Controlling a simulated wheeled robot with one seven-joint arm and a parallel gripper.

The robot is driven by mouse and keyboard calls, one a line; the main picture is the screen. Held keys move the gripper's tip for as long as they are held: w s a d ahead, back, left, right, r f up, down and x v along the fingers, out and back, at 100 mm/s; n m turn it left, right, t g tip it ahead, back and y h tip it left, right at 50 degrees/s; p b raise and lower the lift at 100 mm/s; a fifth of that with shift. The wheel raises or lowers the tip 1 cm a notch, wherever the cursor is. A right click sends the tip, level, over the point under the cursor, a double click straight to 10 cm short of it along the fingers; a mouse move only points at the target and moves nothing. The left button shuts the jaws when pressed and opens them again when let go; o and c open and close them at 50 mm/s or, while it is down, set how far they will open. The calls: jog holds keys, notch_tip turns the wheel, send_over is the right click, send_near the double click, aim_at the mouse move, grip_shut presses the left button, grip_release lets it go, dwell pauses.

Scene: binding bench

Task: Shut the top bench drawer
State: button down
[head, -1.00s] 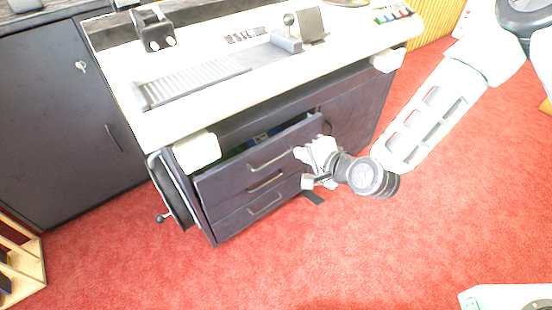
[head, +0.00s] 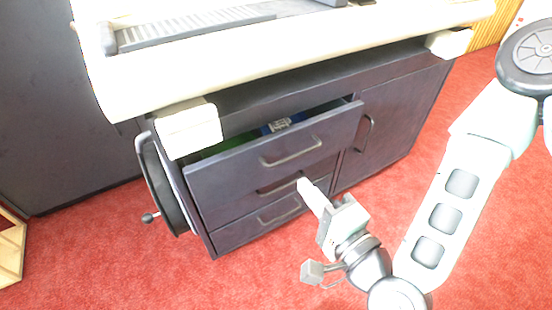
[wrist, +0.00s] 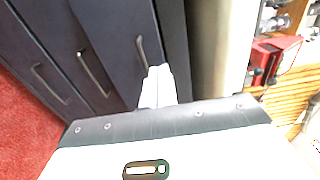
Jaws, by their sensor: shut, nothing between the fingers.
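The top drawer (head: 240,158) of the dark bench stands partly open, with its front pulled out past the drawers below. Its bar handle (head: 290,152) faces me, and blue and green contents (head: 275,127) show inside. In the wrist view the top drawer (wrist: 120,30) is the front nearest the pale bench top. My gripper (head: 303,183) is shut and empty. In the head view its tips appear just below the top drawer's front, over the right end of the middle handle. In the wrist view the fingers (wrist: 157,76) overlap the top drawer's lower part; I cannot tell whether they touch.
The middle drawer (head: 230,203) and bottom drawer (head: 235,235) look shut. A cupboard door (head: 395,115) with a handle is to the right. A handwheel (head: 160,180) sticks out at the bench's left side. Red carpet (head: 120,265) in front is clear.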

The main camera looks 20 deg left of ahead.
aim_at(267, 142)
jog(key=b+x, duration=0.7)
jog(key=x, duration=0.5)
jog(key=shift+w, duration=0.1)
